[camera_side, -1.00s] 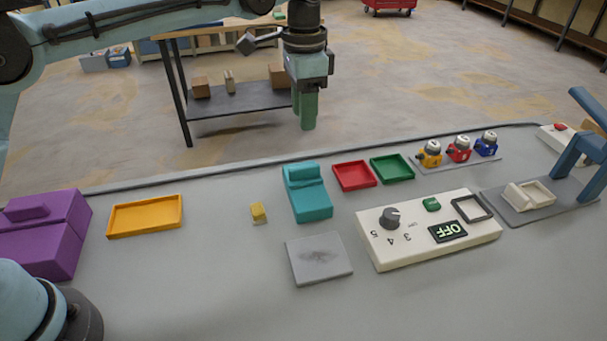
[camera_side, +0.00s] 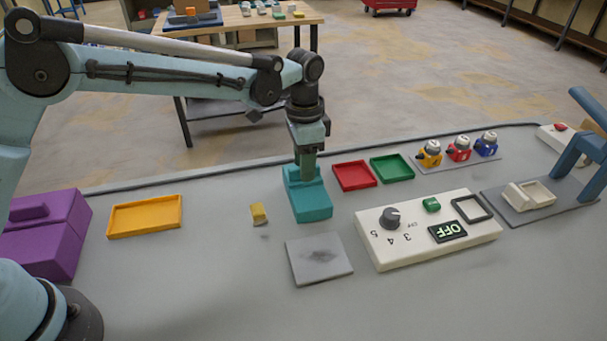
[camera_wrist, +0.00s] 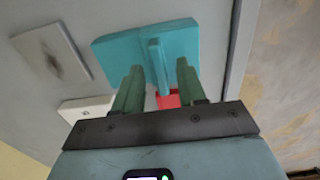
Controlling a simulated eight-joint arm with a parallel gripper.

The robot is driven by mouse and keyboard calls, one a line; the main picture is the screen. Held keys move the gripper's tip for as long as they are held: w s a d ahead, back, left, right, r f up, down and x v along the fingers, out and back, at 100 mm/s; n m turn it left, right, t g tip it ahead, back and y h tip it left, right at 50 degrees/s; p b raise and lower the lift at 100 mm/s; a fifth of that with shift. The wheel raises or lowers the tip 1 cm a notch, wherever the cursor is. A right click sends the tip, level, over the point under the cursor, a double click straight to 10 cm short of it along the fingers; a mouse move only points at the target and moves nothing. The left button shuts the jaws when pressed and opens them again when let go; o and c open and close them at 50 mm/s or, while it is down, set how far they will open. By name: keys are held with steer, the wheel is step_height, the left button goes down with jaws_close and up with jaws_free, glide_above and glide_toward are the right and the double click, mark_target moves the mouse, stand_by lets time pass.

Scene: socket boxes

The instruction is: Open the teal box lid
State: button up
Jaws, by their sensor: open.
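The teal box (camera_side: 312,207) stands on the grey table, its lid closed as far as I can see. A raised teal handle bar (camera_wrist: 158,66) runs along its lid in the wrist view. My gripper (camera_side: 306,178) is over the back part of the box, pointing down. In the wrist view, my gripper (camera_wrist: 159,72) is open, with one green finger on each side of the handle bar. I cannot tell whether either finger touches it. In the side view the fingers hide the handle.
Red tray (camera_side: 354,176) and green tray (camera_side: 391,168) lie right of the box. A grey pad (camera_side: 318,260) and white control panel (camera_side: 400,245) are in front. A small yellow block (camera_side: 258,213), orange tray (camera_side: 145,216) and purple box (camera_side: 45,235) are left.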

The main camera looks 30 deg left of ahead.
jaws_close()
stand_by(0.3)
